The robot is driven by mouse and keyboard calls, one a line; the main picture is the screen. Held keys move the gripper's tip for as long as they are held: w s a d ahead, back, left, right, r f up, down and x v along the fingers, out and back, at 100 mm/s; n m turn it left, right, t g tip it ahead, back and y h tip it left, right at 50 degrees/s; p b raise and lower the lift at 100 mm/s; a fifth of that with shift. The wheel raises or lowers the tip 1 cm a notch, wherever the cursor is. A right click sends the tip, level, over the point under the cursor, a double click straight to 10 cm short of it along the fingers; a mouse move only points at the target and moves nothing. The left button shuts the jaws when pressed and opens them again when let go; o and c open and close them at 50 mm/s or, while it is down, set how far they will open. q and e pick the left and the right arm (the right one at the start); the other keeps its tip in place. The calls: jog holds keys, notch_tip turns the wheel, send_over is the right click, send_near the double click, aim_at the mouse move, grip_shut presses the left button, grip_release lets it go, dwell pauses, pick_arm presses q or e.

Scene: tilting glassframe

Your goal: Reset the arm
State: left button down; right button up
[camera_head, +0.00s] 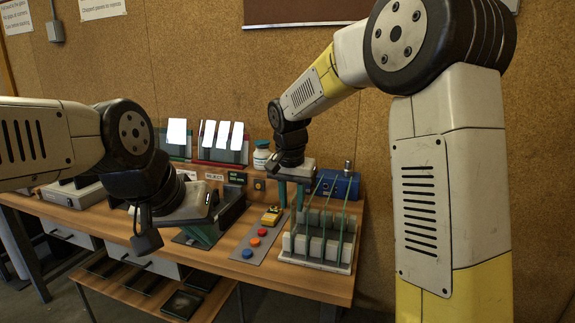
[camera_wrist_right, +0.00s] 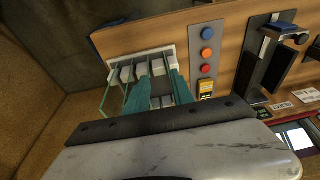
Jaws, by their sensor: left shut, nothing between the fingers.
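My right gripper (camera_head: 291,195) hangs at the back left of the white slotted rack (camera_head: 315,262), its teal fingers pointing down. In the right wrist view the fingers (camera_wrist_right: 160,92) are apart, with no object clearly held between them. Several green-edged glass panes (camera_head: 342,215) stand upright in the rack; they also show in the right wrist view (camera_wrist_right: 112,75). My left gripper (camera_head: 205,236) is shut and empty, low over the left part of the table near a dark stand (camera_head: 232,206). My wrist partly hides its fingertips and the stand.
A grey panel (camera_head: 243,257) with red, orange and blue buttons lies left of the rack, with a yellow device (camera_head: 271,215) behind. A blue box (camera_head: 338,184) and white bottle (camera_head: 261,155) stand at the back. Upright pale panes (camera_head: 222,136) line the shelf. Bare wood (camera_head: 300,282) shows in front.

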jog(key=s+d+r+n+t+y, duration=0.1)
jog(key=s+d+r+n+y, duration=0.1)
jog(key=s+d+r, duration=0.6)
jog(key=s+d+f+n+t, duration=0.1)
jog(key=s+d, duration=0.1)
jog(key=s, duration=0.5)
jog(key=s+d+f+n+t, duration=0.1)
jog(key=s+d, duration=0.2)
jog(key=s, duration=0.5)
jog(key=shift+s+t+y, duration=0.3)
jog(key=shift+r, duration=0.1)
